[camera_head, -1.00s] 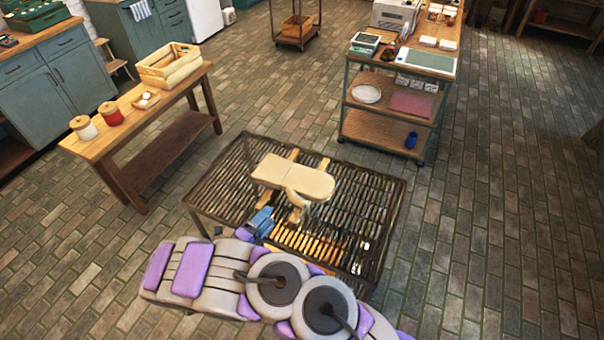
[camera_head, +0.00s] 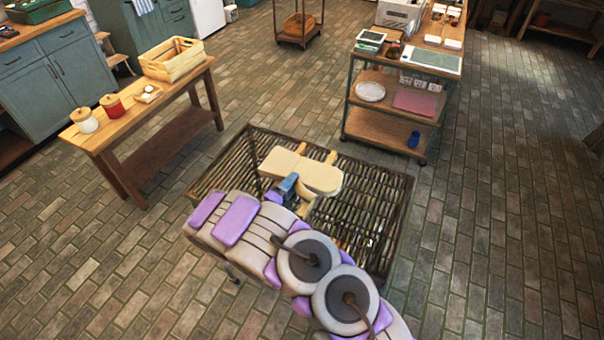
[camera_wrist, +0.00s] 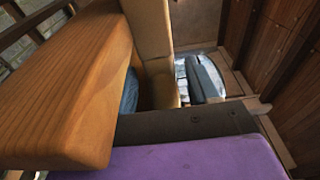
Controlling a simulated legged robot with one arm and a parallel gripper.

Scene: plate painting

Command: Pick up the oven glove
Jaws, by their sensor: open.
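A wooden side table (camera_head: 95,140) at left carries two lidded jars and a slatted crate (camera_head: 170,62). A shelf cart (camera_head: 385,125) stands behind the slatted table at right. The brick floor to the right (camera_head: 510,220) is clear.

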